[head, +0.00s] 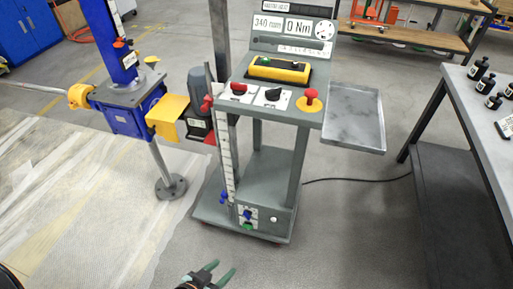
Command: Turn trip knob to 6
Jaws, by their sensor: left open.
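A grey control cart (270,185) stands upright in the middle of the head view. Its sloped top panel carries a red knob (238,88), a black rotary knob (272,94) on a white plate, and a red mushroom button (310,98) on a yellow base. I cannot tell for sure which is the trip knob; the scale marks around the black knob are too small to read. Displays behind read 340 mm and 0 Nm (299,26). My left gripper (222,268) is at the bottom edge, open and empty, low in front of the cart and apart from it. My right gripper is not in view.
A blue screw jack (127,112) with a yellow coupling stands left of the cart. A metal side tray (353,115) sticks out right. A workbench (490,95) with black bottles is at the far right. A cable (360,180) crosses the floor. Floor before the cart is clear.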

